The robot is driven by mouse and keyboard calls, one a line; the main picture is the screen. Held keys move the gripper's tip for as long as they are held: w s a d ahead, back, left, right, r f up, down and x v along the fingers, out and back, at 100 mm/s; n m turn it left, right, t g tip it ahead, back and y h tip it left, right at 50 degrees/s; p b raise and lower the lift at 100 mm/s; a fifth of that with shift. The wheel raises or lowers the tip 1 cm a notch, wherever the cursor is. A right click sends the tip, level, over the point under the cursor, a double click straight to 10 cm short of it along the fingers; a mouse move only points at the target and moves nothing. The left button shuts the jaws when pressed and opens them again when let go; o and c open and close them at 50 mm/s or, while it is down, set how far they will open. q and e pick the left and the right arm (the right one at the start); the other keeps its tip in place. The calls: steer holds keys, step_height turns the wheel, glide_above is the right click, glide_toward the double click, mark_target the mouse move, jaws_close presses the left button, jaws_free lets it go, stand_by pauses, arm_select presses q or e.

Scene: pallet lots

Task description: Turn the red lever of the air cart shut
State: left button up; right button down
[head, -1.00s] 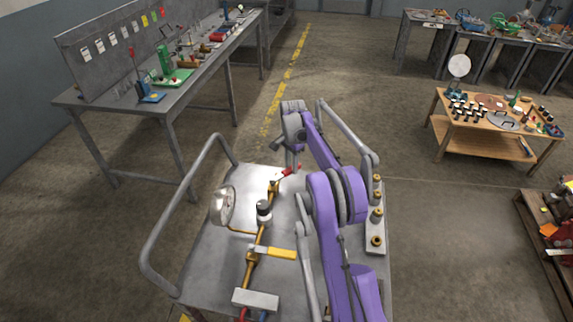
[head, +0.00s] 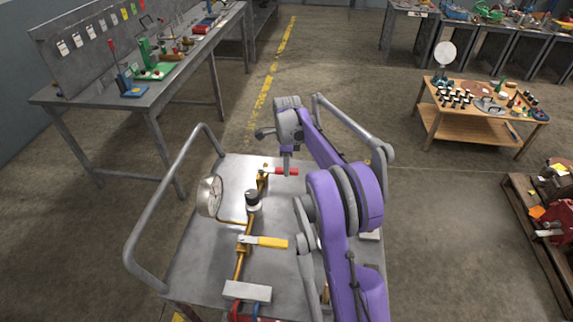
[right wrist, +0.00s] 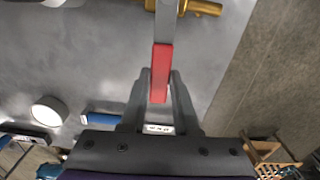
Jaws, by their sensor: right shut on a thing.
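The air cart (head: 205,262) has a grey top with a brass pipe run along it. The red lever (head: 288,171) is on the valve at the far end of the pipe. It lies flat, points right and stands about crosswise to the pipe. My right gripper (head: 283,172) is over the lever; in the right wrist view its two fingers (right wrist: 160,88) are shut on the lever's red grip (right wrist: 160,65). My right arm covers the right part of the cart top. My left gripper is not in view.
A yellow lever (head: 272,242) on the near valve also lies crosswise. A round gauge (head: 210,196) and a black knob (head: 252,195) stand along the pipe. A tubular handle (head: 160,215) borders the cart's left side. A workbench (head: 110,112) stands beyond.

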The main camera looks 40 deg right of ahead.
steer(key=shift+s+a+m, duration=0.25)
steer(key=shift+m, duration=0.25)
steer(key=c, duration=0.6)
jaws_free()
steer(key=shift+c, duration=0.2)
steer(key=shift+r, duration=0.15)
step_height(320, 180, up, 11)
steer(key=shift+f, duration=0.2)
steer(key=shift+a, duration=0.1)
